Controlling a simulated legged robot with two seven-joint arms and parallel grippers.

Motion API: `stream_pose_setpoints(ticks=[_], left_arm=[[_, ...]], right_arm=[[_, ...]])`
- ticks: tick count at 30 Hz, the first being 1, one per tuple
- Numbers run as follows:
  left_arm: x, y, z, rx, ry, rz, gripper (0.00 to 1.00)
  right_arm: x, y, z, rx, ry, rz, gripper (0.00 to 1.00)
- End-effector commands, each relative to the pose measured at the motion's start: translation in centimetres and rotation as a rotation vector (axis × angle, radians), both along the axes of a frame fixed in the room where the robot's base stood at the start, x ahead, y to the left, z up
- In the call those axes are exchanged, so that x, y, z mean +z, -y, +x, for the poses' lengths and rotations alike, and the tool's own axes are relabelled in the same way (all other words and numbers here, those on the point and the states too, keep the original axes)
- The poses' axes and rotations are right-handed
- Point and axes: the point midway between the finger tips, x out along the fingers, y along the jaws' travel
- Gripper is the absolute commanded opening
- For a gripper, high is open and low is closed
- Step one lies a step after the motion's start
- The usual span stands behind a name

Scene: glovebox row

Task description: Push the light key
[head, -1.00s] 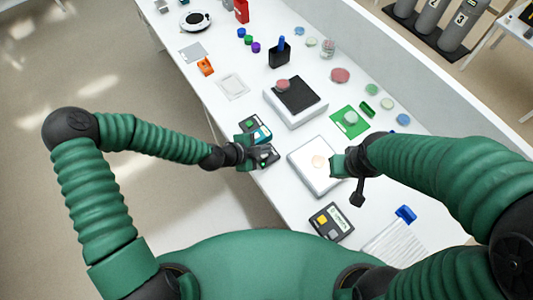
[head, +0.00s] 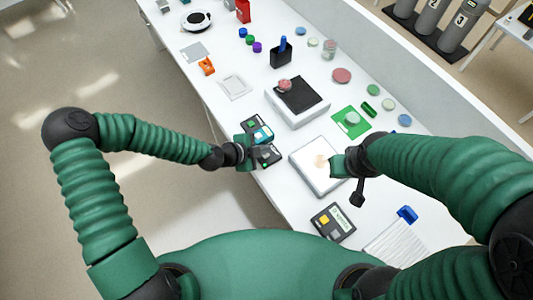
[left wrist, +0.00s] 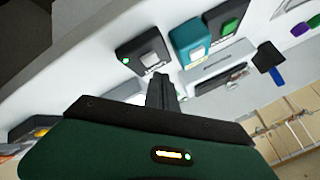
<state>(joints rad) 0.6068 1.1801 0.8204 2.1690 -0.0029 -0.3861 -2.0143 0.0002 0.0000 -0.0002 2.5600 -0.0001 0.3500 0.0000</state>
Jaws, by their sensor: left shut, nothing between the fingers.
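A dark control unit near the table's left edge has a green key (head: 251,124), a teal key block (head: 263,134) and a dark box (head: 268,153) at its near end. In the left wrist view the dark box carries a light grey key (left wrist: 150,59) and a small green lamp, with the teal block (left wrist: 190,41) and green key (left wrist: 231,26) beside it. My left gripper (head: 249,157) is shut and empty at the dark box. Its fingertips (left wrist: 158,77) appear just below the light key; contact cannot be told. My right gripper (head: 340,166) hangs by a white plate device, jaws unclear.
The white plate device (head: 305,172) lies right of the control unit. A box with a yellow key (head: 325,219) is nearer me. A white device with a black top (head: 299,95) stands farther back. A blue-handled object (head: 407,214) lies at right. The table's left edge is close.

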Motion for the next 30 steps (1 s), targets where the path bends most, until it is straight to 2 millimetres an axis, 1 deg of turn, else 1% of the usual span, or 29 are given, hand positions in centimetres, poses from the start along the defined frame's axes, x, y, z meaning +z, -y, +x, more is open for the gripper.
stream_pose_setpoints(ticks=[6, 17, 30], left_arm=[[-0.9, -0.4, -0.1, 0.001, 0.0, 0.001, 0.0], [-0.8, -0.4, -0.1, 0.0, -0.001, 0.001, 0.0], [-1.4, -0.5, -0.1, 0.001, 0.0, 0.001, 0.0]], right_arm=[[-0.9, 0.0, 0.0, 0.0, 0.0, 0.0, 0.0], [-0.9, 0.0, 0.0, 0.0, 0.0, 0.0, 0.0], [-1.4, 0.0, 0.0, 0.0, 0.0, 0.0, 0.0]])
